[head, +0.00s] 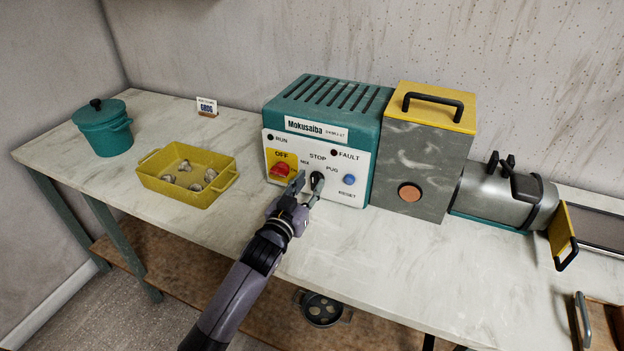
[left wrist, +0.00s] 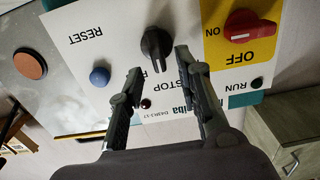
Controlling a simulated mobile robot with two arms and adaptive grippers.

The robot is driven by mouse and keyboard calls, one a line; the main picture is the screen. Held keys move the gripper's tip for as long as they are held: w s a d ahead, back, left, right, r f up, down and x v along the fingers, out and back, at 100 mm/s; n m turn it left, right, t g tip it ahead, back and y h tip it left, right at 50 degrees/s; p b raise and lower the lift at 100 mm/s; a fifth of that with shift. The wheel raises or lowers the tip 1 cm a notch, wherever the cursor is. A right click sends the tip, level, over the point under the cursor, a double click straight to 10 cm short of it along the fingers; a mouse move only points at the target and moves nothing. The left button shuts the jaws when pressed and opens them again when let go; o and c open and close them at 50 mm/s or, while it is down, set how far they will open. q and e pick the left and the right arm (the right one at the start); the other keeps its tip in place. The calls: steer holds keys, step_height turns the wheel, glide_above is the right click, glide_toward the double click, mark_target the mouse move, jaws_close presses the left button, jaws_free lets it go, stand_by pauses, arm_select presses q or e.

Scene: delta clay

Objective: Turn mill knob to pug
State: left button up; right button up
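The mill's control box (head: 323,127) is teal with a white front panel. Its black mill knob (head: 317,181) sits among the MIX, STOP and PUG labels. In the left wrist view the panel appears upside down, and the knob (left wrist: 156,50) stands close to upright in the picture; its exact setting is hard to read. My left gripper (head: 307,188) is at the panel. In the left wrist view the gripper (left wrist: 159,62) is open, with its fingertips on either side of the knob's near end and visible gaps. My right gripper is not in view.
A red OFF/ON switch (head: 281,170) is left of the knob and a blue RESET button (head: 348,180) right. A yellow tray (head: 160,190) and teal pot (head: 104,128) stand left. A grey block-like housing (head: 410,160) and metal barrel (head: 500,196) stand right.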

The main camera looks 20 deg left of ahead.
mark_target(315, 181)
arm_select(q)
steer(key=shift+w+d, duration=0.1)
steer(key=shift+w, duration=1.05)
steer(key=shift+c, duration=0.3)
jaws_close()
